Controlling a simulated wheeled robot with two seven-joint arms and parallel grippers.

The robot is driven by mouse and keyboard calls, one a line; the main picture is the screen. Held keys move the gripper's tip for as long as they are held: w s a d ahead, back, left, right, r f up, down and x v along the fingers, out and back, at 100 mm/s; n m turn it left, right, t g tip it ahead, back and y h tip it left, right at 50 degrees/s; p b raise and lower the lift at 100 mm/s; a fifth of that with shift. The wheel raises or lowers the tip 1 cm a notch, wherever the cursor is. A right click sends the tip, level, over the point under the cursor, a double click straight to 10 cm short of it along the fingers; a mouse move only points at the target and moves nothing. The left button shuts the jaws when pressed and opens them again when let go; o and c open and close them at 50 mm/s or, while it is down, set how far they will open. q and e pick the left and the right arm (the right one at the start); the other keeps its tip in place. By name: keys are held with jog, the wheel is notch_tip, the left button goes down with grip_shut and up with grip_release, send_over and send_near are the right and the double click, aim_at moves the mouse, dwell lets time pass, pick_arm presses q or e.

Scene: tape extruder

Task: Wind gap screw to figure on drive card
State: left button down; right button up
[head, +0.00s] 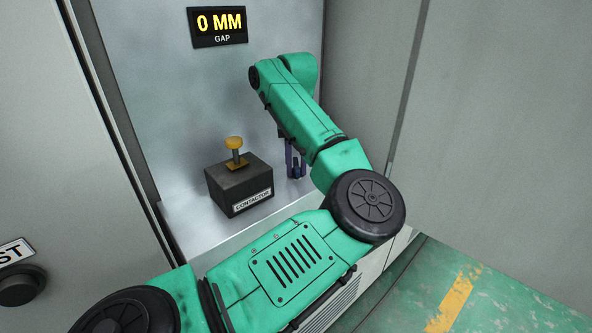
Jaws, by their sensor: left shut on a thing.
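My left arm comes in from the lower left, and its forearm crosses in front of the shelf of the grey cabinet. The dark jaws of my left gripper (295,167) show only in part, low behind the forearm near the shelf's back. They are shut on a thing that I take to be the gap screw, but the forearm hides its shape. A black gap display (219,26) on the back wall reads 0 MM in yellow. I cannot see a drive card. My right gripper is not in view.
A dark contactor box (239,187) with a yellow knob (234,144) stands on the metal shelf (188,207), left of my gripper. A round black button (20,286) sits under a partly cut-off label at the lower left. Cabinet panels close in the right side.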

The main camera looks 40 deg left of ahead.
pick_arm(q)
jog(key=shift+f+m, duration=0.1)
jog(key=shift+m, duration=1.7)
jog(key=shift+m+b, duration=0.7)
jog(key=shift+m, duration=1.7)
